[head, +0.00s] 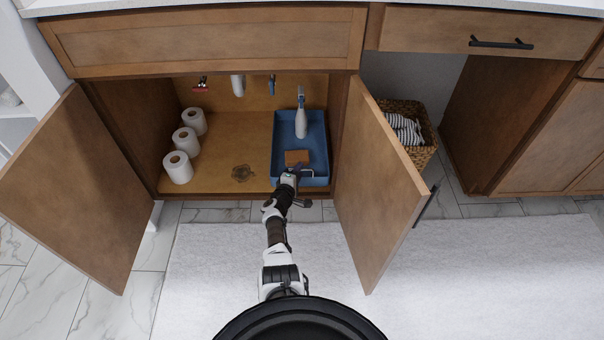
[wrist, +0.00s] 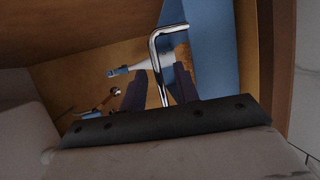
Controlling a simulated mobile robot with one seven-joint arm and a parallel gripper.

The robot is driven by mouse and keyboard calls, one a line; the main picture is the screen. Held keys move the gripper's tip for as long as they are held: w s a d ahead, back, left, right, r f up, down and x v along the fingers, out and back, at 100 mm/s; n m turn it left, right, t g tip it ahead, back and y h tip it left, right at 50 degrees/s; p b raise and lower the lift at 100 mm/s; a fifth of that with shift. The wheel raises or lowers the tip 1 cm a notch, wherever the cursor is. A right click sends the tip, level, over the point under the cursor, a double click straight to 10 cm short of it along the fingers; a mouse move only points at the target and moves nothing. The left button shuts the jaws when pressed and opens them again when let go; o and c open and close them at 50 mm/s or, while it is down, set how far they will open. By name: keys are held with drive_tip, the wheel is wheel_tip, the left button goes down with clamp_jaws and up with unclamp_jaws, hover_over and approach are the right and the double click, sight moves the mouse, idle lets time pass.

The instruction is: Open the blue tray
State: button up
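The blue tray (head: 318,130) lies in the right half of the open cabinet under the counter. A silver bar handle (head: 307,173) stands at its front edge. A white spray bottle (head: 301,122) and a brown block (head: 296,158) are in the tray. In the wrist view the tray wall (wrist: 210,50) is at the upper right, and the chrome handle (wrist: 158,62) runs up between my dark fingers. My gripper (head: 291,177) is at the tray's front left, at the handle. Its fingers (wrist: 160,90) look apart, with the handle between them; contact is not clear.
Both cabinet doors stand open, the left door (head: 75,190) and the right door (head: 380,185), flanking my arm. Several white paper rolls (head: 185,140) stand on the cabinet floor (head: 225,150) at left. A wicker basket (head: 415,150) is beyond the right door. A pale rug (head: 480,275) covers the floor.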

drive_tip(key=b+x, duration=0.2)
drive_tip(key=x, duration=0.1)
drive_tip(key=shift+s+f, duration=0.1)
drive_tip(key=shift+f, duration=0.05)
drive_tip(key=shift+w+d+b, duration=0.1)
drive_tip(key=shift+w+b, duration=0.3)
drive_tip(key=shift+b, duration=0.1)
clamp_jaws()
